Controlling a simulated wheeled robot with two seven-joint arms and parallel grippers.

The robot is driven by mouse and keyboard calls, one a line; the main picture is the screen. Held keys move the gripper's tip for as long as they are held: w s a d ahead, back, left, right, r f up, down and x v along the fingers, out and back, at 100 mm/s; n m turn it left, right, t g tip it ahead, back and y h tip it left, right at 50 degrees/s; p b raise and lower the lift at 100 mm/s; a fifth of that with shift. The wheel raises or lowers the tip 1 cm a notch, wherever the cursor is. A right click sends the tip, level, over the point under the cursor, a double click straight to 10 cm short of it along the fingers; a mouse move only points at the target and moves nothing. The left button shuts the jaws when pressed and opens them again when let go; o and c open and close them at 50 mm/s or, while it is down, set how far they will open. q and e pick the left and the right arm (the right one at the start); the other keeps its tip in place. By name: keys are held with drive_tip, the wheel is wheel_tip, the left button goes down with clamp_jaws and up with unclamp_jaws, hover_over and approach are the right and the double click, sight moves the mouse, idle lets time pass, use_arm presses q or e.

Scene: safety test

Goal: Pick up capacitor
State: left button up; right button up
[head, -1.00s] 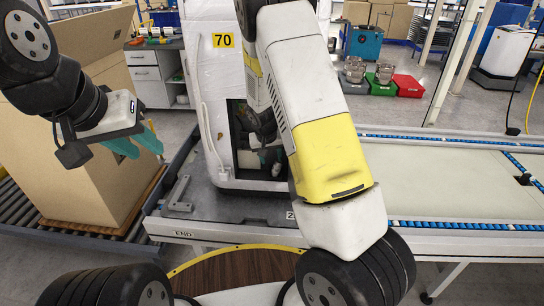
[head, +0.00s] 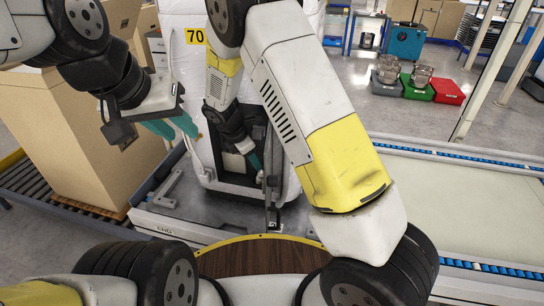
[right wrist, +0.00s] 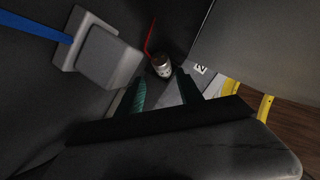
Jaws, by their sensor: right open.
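The capacitor, seemingly the small silvery cylinder (right wrist: 161,66) with a red wire, stands in a dark recess in the right wrist view. It lies just beyond the fingertips, roughly in line with the gap between them. My right gripper (right wrist: 160,80) is open with nothing between its teal fingers. In the head view my right gripper (head: 254,160) reaches into the opening of the white cabinet (head: 196,105); the capacitor cannot be made out there. My left gripper (head: 172,128) hangs to the left of the cabinet, its teal fingers apart and empty.
A grey block (right wrist: 105,53) with a blue cable sits left of the right fingers. The cabinet stands on a grey platform (head: 185,222) marked END. A cardboard box (head: 75,130) stands at left, a conveyor (head: 470,205) at right. Cabinet walls closely surround the right gripper.

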sight(261, 171)
drive_tip(key=shift+n, duration=0.3)
drive_tip(key=shift+d+x, duration=0.15)
drive_tip(key=shift+x, duration=1.8)
drive_tip(key=shift+d+x, duration=0.1)
drive_tip(key=shift+x, duration=1.9)
drive_tip(key=shift+s, duration=0.15)
clamp_jaws()
drive_tip(key=shift+r, duration=0.1)
drive_tip(key=shift+s+a+r, duration=0.25)
drive_tip(key=shift+a+r, duration=0.15)
drive_tip(key=s+a+r, duration=0.7)
drive_tip(key=s+a, duration=0.1)
drive_tip(key=a, duration=0.2)
